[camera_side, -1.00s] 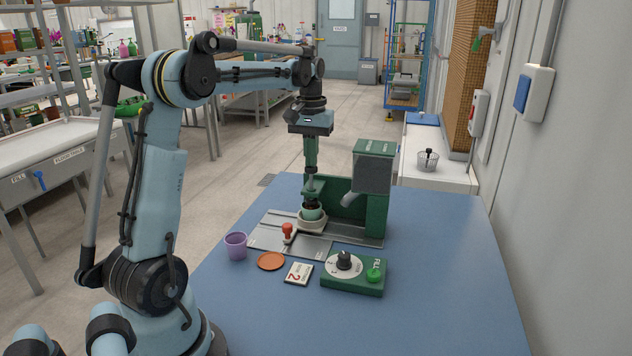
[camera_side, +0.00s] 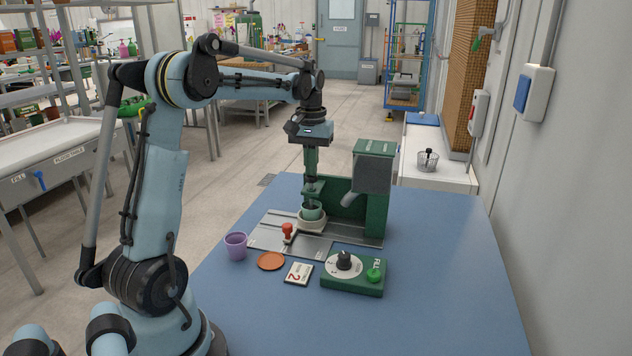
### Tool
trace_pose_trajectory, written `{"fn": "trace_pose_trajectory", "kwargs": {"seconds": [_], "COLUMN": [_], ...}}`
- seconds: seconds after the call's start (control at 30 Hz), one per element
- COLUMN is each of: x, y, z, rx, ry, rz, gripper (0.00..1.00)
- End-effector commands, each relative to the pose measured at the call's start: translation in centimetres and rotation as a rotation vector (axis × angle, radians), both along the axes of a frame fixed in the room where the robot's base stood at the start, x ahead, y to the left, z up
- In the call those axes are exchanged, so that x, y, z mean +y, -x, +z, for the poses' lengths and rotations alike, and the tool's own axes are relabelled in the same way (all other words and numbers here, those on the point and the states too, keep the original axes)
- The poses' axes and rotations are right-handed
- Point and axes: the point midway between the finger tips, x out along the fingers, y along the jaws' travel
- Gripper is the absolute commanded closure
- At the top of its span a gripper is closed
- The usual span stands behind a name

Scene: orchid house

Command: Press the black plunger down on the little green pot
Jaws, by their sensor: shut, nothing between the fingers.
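The little green pot (camera_side: 312,214) sits in a pale round holder (camera_side: 314,224) on the grey base plate of a green machine. Dark and green plunger parts (camera_side: 313,192) stand directly above the pot and seem to reach its mouth; how far down they are is too small to tell. My gripper (camera_side: 311,174) points down above them, with its fingers together and nothing held. Its tips seem to be at the top of the plunger, but I cannot tell if they touch.
The machine's green and grey box (camera_side: 373,168) rises close on the right. In front are a red-handled stamp (camera_side: 288,232), purple cup (camera_side: 236,246), orange saucer (camera_side: 271,261), number card (camera_side: 299,273) and green control box (camera_side: 353,273). The blue table (camera_side: 440,255) is clear at right.

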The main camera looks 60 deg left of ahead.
Motion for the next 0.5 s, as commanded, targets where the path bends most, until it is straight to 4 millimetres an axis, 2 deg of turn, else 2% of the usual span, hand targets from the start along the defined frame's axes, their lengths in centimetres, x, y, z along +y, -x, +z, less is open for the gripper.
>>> {"fn": "trace_pose_trajectory", "kwargs": {"seconds": [0.3, 0.5], "x": [0.0, 0.0], "y": [0.0, 0.0], "z": [0.0, 1.0], "rx": [-0.001, -0.001], "ry": [-0.001, -0.001], "rz": [0.0, 0.0], "gripper": [1.0, 1.0]}}
